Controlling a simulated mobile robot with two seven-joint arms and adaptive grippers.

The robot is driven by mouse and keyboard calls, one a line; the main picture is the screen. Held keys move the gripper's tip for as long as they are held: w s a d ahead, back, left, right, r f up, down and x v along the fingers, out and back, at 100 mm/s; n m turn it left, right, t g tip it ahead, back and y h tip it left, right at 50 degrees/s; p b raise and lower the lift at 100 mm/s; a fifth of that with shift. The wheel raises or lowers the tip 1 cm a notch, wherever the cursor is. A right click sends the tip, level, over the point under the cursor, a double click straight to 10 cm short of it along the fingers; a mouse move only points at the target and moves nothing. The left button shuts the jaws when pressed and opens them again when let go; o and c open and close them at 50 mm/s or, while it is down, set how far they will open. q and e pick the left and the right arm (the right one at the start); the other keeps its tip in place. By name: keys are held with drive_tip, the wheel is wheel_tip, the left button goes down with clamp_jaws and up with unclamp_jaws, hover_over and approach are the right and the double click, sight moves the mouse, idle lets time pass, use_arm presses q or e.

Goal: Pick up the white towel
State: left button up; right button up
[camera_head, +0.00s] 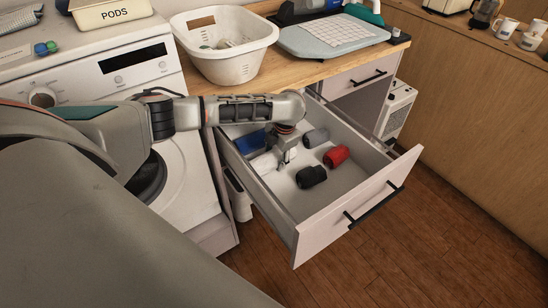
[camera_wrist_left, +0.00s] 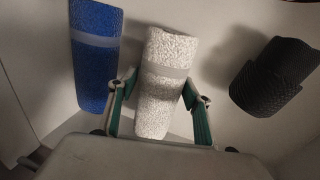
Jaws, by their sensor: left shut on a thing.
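The white towel (camera_wrist_left: 165,60) is a rolled, textured cylinder with a pale band, lying inside the open drawer (camera_head: 325,225). My left gripper (camera_head: 284,161) reaches down into the drawer from above. In the left wrist view its two green-sided fingers (camera_wrist_left: 160,92) stand on both sides of the white towel, shut on it. The towel still appears to be down in the drawer. My right gripper is not in view.
A blue towel (camera_wrist_left: 95,55) lies left of the white one, and a black towel (camera_wrist_left: 274,77) lies to its right. The drawer also holds a grey towel (camera_head: 316,137) and a red towel (camera_head: 336,156). Drawer walls surround my gripper. A laundry basket (camera_head: 232,68) stands on the counter.

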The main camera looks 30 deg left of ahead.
sight(276, 151)
use_arm(q)
drive_tip(key=a+p+v, duration=0.2)
drive_tip(key=v, duration=0.7)
drive_tip(key=w+a+r+p+v, duration=0.1)
drive_tip(key=a+p+v, duration=0.1)
drive_tip(key=v, duration=0.8)
drive_tip(key=shift+w+r+p, duration=0.3)
drive_tip(key=shift+w+p, duration=0.05)
drive_tip(key=shift+a, duration=0.1)
